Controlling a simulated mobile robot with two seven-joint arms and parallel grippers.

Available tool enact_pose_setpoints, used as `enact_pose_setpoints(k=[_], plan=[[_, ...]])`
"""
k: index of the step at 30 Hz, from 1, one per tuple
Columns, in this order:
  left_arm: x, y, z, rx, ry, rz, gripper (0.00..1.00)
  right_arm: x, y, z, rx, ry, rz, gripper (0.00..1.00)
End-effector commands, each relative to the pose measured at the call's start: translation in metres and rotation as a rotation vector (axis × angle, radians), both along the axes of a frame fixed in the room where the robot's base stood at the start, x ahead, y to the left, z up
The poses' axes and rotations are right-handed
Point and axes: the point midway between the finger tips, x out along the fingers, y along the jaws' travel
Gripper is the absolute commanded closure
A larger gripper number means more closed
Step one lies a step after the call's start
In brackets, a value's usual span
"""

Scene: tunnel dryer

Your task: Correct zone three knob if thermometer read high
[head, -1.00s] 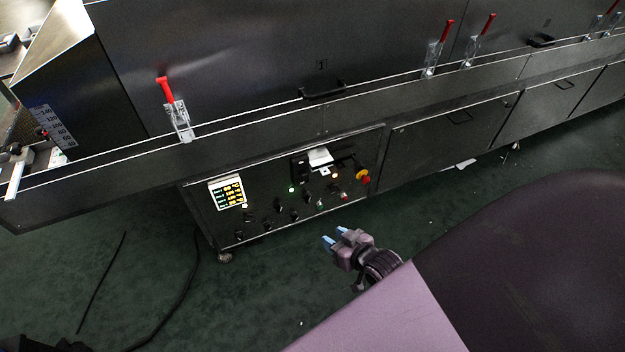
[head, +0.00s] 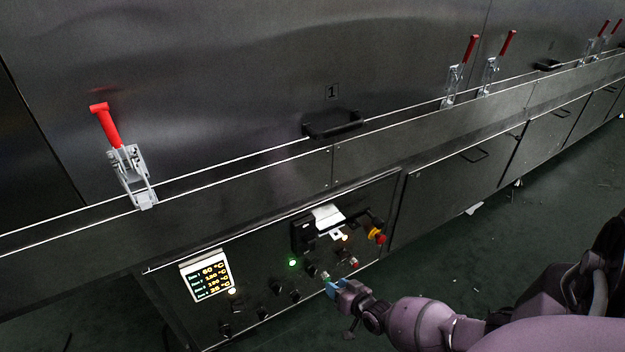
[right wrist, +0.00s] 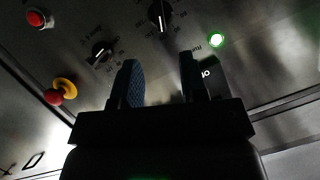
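The control panel (head: 185,320) is low on the dryer's front. Its lit display (head: 208,278) lists several zone temperatures in yellow; the third line is too small to read surely. Several dark knobs (head: 275,287) sit beside it; their labels are unreadable, so I cannot tell which is zone three's. My right gripper (head: 332,286) is by the panel's right part. In the right wrist view its two fingers (right wrist: 162,82) stand apart with nothing between them. A knob (right wrist: 102,52) and a second knob (right wrist: 160,16) lie beyond the fingertips, apart from them. No thermometer shows now. My left gripper is out of view.
A yellow and red emergency stop (head: 377,234), a green lamp (head: 292,262) and a printer-like unit with paper (head: 325,219) are close to my right gripper. A red-handled clamp (head: 125,160) and a black handle (head: 333,123) are above.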

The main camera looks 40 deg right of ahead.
Motion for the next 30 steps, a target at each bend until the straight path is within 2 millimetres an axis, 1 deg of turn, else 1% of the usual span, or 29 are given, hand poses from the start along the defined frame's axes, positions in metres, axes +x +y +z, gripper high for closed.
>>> enact_pose_setpoints(k=[5,9,18,24,30], plan=[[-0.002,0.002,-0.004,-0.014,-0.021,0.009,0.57,0.017,-0.002,-0.011,-0.002,0.004,0.002,0.61],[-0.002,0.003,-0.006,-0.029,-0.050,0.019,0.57,0.036,-0.004,-0.020,-0.001,0.007,0.001,0.61],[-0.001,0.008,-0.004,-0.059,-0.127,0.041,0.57,0.074,-0.007,-0.035,-0.002,0.008,0.002,0.61],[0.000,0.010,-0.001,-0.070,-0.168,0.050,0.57,0.090,-0.009,-0.038,-0.002,0.005,0.002,0.61],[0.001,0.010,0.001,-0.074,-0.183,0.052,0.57,0.095,-0.009,-0.037,-0.002,0.002,0.002,0.61]])
